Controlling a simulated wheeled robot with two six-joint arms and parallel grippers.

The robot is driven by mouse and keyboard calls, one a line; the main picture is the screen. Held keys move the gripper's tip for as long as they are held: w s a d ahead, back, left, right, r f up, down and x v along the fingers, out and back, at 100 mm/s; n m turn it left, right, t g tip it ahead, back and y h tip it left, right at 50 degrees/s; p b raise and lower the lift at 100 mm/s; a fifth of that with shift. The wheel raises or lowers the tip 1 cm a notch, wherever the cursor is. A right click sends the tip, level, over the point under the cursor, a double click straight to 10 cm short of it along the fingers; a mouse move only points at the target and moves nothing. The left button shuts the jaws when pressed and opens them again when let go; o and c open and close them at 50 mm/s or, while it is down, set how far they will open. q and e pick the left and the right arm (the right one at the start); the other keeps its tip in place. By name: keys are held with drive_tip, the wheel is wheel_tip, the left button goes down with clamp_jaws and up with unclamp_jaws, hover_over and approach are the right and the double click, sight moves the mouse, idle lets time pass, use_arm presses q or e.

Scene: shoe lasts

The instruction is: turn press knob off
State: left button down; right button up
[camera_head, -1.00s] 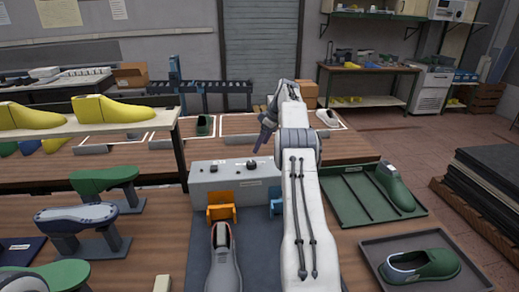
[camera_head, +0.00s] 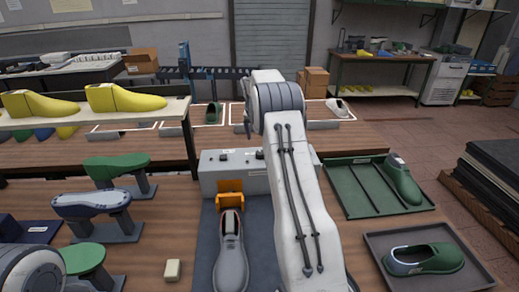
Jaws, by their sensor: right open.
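The grey control box of the press (camera_head: 210,178) stands at the back of the dark press mat. A small dark control (camera_head: 223,157) sits on its top left. A dark knob (camera_head: 260,155) is on top beside my right arm, which hides part of the box; I cannot read its setting. My right gripper (camera_head: 247,122) shows only as a small dark part left of the arm's upper joint, above and behind the box. It is open and apart from the knob. My left gripper is not in view.
An orange clamp (camera_head: 231,193) and a grey shoe (camera_head: 230,255) are in front of the box. A green tray (camera_head: 350,195) and a dark tray (camera_head: 385,240) lie to the right. A shelf with yellow lasts (camera_head: 125,98) stands at left.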

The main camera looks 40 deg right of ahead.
drive_tip(key=shift+m, duration=0.6)
drive_tip(key=p+x, duration=0.4)
drive_tip(key=x, duration=0.4)
drive_tip(key=shift+w+f, duration=0.25)
drive_tip(key=shift+f, duration=0.05)
drive_tip(key=shift+x, duration=0.75)
